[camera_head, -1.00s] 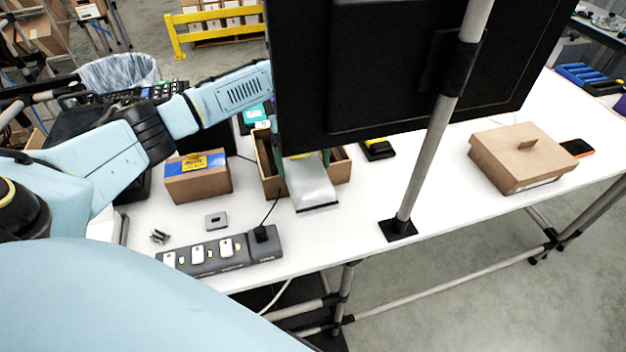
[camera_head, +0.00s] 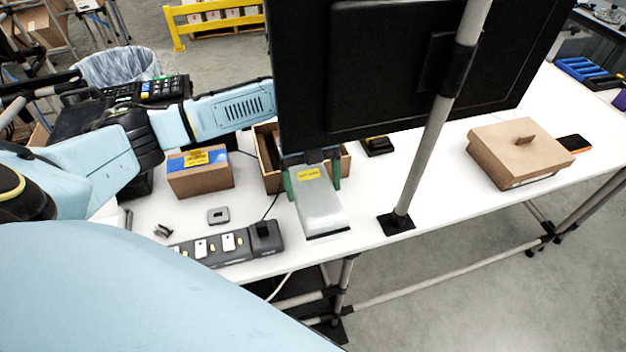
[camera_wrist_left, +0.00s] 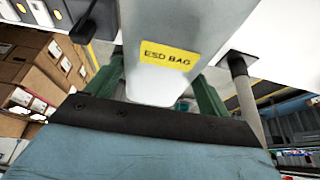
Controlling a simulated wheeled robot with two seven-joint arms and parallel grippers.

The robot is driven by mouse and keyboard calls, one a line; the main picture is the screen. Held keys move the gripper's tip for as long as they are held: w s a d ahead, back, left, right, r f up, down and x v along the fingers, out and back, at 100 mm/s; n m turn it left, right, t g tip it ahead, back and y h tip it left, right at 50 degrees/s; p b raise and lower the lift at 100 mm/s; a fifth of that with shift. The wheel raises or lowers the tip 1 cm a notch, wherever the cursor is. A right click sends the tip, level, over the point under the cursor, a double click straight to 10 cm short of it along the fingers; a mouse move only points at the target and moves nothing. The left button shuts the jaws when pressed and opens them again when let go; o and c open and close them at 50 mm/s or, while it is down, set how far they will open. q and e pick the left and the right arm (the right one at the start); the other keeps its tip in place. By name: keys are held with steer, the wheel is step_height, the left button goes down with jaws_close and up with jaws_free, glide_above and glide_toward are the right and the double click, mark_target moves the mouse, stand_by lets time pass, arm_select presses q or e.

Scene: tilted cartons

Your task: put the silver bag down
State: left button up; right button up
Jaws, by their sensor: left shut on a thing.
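The silver bag (camera_head: 320,209) is a grey pouch with a yellow label, in the head view in front of an open carton near the table's front edge. My left gripper (camera_head: 312,180) is shut on it, with a green finger on each side of its upper part. In the left wrist view the bag (camera_wrist_left: 158,80) fills the middle, and its label reads ESD BAG. The left gripper's green fingers (camera_wrist_left: 160,92) flank it there. I cannot tell whether the bag's lower end touches the table. My right gripper is not in view.
An open carton (camera_head: 265,158) stands behind the bag. A taped brown box (camera_head: 201,180) and a power strip (camera_head: 222,246) are to its left. A dark monitor (camera_head: 400,75) on a pole (camera_head: 428,140) blocks the view behind.

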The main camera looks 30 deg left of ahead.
arm_select(q)
steer(key=shift+f, duration=0.55)
steer(key=o, duration=1)
steer(key=shift+c, duration=0.2)
steer(key=v, duration=1.3)
steer(key=shift+s, duration=0.15)
steer(key=shift+d+r, duration=0.1)
steer(key=shift+d, duration=0.05)
